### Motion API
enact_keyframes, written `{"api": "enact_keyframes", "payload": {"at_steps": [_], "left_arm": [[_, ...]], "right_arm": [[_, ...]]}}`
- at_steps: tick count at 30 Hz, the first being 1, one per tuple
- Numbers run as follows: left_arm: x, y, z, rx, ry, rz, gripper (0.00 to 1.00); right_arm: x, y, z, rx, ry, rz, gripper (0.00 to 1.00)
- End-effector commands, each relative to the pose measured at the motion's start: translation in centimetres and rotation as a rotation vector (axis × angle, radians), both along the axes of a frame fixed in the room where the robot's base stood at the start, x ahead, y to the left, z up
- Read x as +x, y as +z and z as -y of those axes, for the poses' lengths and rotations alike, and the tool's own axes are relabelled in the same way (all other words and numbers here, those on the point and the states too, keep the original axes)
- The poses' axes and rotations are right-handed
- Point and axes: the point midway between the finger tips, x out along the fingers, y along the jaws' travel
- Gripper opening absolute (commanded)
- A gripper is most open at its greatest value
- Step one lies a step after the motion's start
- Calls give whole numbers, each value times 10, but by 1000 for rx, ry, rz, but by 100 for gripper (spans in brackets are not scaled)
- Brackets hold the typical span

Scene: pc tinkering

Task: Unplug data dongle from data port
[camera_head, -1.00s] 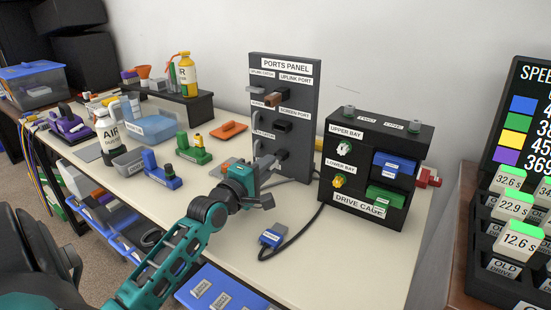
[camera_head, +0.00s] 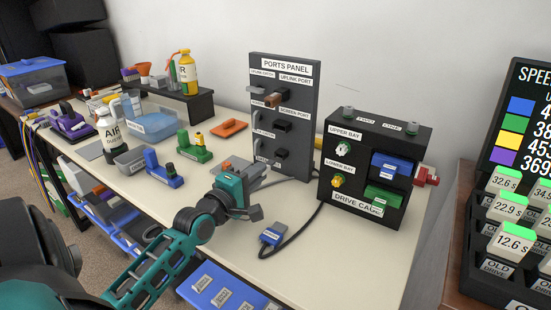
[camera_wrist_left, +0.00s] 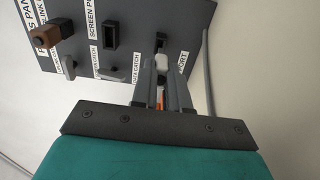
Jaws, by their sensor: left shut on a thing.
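The ports panel (camera_head: 309,100) stands upright on the table as a dark grey board with labelled ports and catches. My left gripper (camera_head: 259,172) is at the panel's lower left front. In the left wrist view, my left gripper (camera_wrist_left: 162,75) reaches toward the panel with its grey fingers close together, beside a label ending in "PORT". An orange sliver of what appears to be the data dongle (camera_wrist_left: 160,104) shows between the fingers. My right gripper is not in view.
The drive cage (camera_head: 338,208) stands right of the panel. A blue connector (camera_head: 272,236) on a dark cable lies in front. A brown plug (camera_head: 275,99) sits higher on the panel. Green (camera_head: 192,153) and blue (camera_head: 160,177) parts stand left.

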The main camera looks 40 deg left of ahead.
Motion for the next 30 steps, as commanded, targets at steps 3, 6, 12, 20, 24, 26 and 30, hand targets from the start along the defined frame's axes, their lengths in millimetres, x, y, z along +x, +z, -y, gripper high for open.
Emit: {"api": "enact_keyframes", "payload": {"at_steps": [3,6,12,20,24,26,30], "left_arm": [[-5,5,1,1,0,-1,0],[-15,10,2,2,0,-3,0],[-32,19,3,2,0,-3,0],[-54,29,6,1,0,-2,0],[-59,31,7,1,0,0,0],[-60,31,7,1,0,1,0],[-60,30,7,1,0,1,0]], "right_arm": [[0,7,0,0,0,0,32],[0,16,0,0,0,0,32],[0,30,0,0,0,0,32],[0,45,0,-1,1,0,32],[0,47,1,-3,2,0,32],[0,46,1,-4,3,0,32],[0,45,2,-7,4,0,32]]}}
